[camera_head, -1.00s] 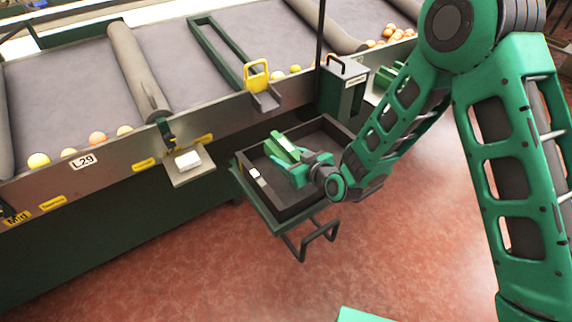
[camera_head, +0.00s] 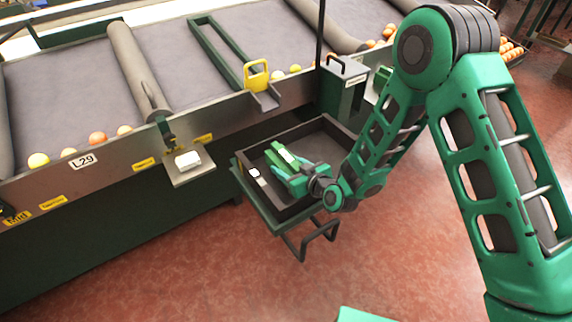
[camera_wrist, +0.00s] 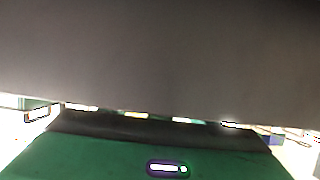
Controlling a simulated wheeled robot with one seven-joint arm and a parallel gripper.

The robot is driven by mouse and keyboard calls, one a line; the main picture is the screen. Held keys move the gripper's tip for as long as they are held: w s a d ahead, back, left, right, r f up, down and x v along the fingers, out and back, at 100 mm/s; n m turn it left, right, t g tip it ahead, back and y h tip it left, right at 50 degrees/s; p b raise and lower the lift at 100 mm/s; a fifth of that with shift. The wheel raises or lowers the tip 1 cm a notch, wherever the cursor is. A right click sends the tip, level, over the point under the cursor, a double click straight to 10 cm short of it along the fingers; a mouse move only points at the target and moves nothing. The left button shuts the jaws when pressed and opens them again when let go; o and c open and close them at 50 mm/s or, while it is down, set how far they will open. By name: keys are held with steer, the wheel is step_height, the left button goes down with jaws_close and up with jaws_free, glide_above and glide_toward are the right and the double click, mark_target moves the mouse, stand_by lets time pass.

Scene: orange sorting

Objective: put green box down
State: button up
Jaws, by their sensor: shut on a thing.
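The green box (camera_head: 286,156) is a small, light and dark green block. My gripper (camera_head: 290,169) is shut on it in the head view. Both are over or inside the dark open tray (camera_head: 340,128). I cannot tell whether the box touches the tray floor. In the wrist view a dark grey surface fills the top and a green surface (camera_wrist: 150,158) the bottom; I cannot tell which parts these are.
The tray rests on a green stand with a handle (camera_head: 318,240). A small white item (camera_head: 254,172) is at its left wall. The conveyor (camera_head: 70,90) with oranges runs behind. A grey-green bin (camera_head: 342,90) stands behind the tray. The red floor in front is clear.

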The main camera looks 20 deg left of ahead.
steer(key=shift+f, duration=0.25)
steer(key=o, duration=1.2)
steer(key=shift+o, duration=0.2)
steer(key=shift+r, duration=0.65)
steer(key=v, duration=1.2)
